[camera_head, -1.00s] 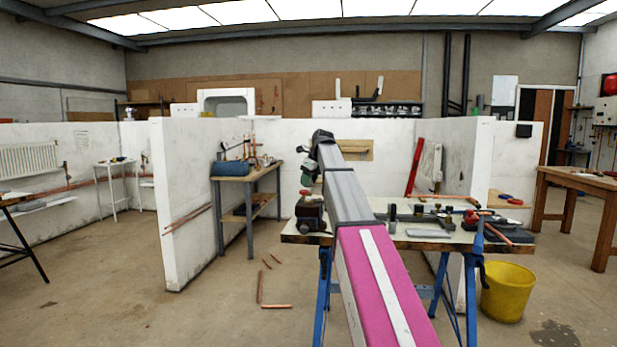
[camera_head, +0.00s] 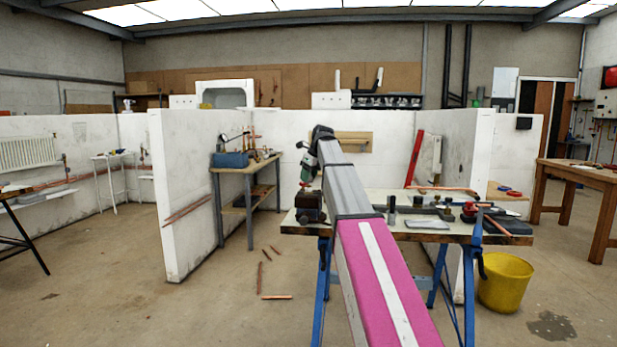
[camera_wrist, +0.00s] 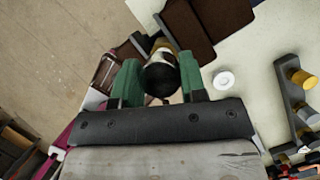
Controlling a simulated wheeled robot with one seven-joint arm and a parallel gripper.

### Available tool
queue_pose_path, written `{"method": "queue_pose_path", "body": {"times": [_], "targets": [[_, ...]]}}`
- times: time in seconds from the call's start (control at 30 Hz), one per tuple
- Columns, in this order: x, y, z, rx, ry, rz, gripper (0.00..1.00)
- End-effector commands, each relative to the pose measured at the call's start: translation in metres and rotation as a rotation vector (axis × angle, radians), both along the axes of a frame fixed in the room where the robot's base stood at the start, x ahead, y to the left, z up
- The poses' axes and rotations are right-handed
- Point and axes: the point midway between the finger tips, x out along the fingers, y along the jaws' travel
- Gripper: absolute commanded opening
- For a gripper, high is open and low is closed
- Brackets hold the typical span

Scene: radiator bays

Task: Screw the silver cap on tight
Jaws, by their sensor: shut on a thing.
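My gripper (camera_wrist: 158,85) has green fingers in the wrist view, closed on the sides of a short round piece. That piece, which I take for the silver cap (camera_wrist: 160,76), shows a dark, shiny round end towards the camera and a pale silvery band. A brass-coloured part (camera_wrist: 164,45) shows just beyond it, in line with it; whether the thread is seated is hidden. Dark vise-like blocks (camera_wrist: 188,28) stand beside the brass part. In the head view, my gripper (camera_head: 307,172) is above the dark vise (camera_head: 310,207) at the workbench's left end; the cap is too small to tell there.
The workbench (camera_head: 375,233) carries a dark rail with brass pieces (camera_wrist: 302,78), a white ring (camera_wrist: 223,80) and a grey flat block (camera_head: 427,224). A yellow bucket (camera_head: 505,284) stands at its right. Copper pipe pieces (camera_head: 275,297) lie on the floor at left.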

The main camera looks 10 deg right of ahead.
Motion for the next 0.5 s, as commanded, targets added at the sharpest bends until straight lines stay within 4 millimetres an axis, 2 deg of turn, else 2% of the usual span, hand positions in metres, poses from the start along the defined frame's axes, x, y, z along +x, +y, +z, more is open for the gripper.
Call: {"method": "queue_pose_path", "body": {"times": [0.5], "targets": [[-0.0001,0.0,-0.0056,0.0,0.0,0.0,0.15]]}}
